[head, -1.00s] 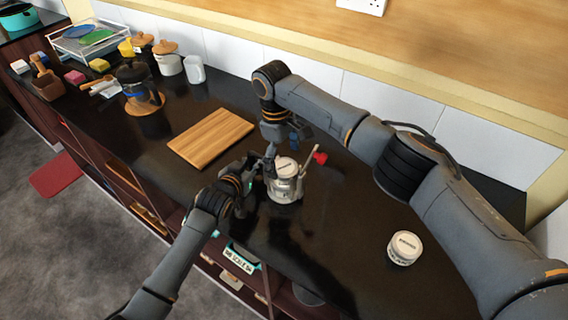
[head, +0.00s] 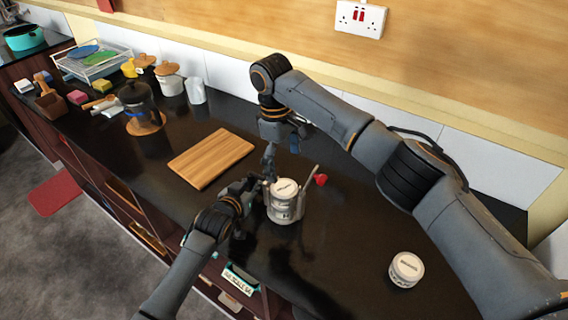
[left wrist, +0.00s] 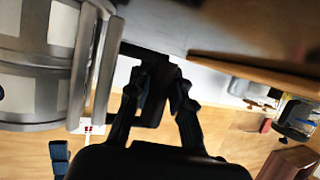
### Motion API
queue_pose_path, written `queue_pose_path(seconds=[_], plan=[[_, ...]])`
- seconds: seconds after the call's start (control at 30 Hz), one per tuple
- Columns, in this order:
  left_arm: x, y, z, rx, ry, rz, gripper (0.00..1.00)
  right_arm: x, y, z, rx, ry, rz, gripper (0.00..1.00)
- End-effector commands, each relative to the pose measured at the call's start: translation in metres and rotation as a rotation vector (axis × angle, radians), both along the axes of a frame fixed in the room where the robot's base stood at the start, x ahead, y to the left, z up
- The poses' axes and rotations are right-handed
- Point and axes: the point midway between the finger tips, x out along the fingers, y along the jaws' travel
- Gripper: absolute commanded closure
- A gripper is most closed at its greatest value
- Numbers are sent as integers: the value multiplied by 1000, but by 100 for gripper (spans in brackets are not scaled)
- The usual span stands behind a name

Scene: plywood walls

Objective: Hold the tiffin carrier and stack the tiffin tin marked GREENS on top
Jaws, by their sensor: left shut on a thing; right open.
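The metal tiffin carrier (head: 284,210) stands upright on the dark counter, with a white-lidded tin on top inside its frame. My left gripper (head: 263,187) is shut on the carrier's frame at its left side. In the left wrist view, the carrier (left wrist: 35,75) fills the left edge, its upright bars beside my fingers (left wrist: 160,90). A separate white-lidded tin (head: 406,270) sits on the counter at the right; its label is too small to read. My right gripper (head: 287,140) is open and empty, above the counter beyond the carrier.
A red knob (head: 321,180) shows just right of the carrier, by a slanted bar. A wooden board (head: 210,157) lies to the left. A coffee press (head: 140,105), canisters (head: 170,82) and a dish rack (head: 92,62) stand farther left. Counter between carrier and separate tin is clear.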

Motion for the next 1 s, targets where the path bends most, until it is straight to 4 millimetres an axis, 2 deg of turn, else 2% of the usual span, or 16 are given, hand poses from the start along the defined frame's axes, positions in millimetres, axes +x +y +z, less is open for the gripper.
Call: queue_pose_path(seconds=[0.47, 0.5, 0.6, 1.0], plan=[[0, 0, 0, 0, 1, 0, 100, 0, 0, 0, 0, 0, 0, 5], [0, 0, 0, 0, 1, 0, 71, 0, 0, 0, 0, 0, 0, 5], [0, 0, 0, 0, 1, 0, 53, 0, 0, 0, 0, 0, 0, 5], [-5, 1, 1, 0, 0, -1, 53, 0, 0, 0, 0, 0, 0, 5]])
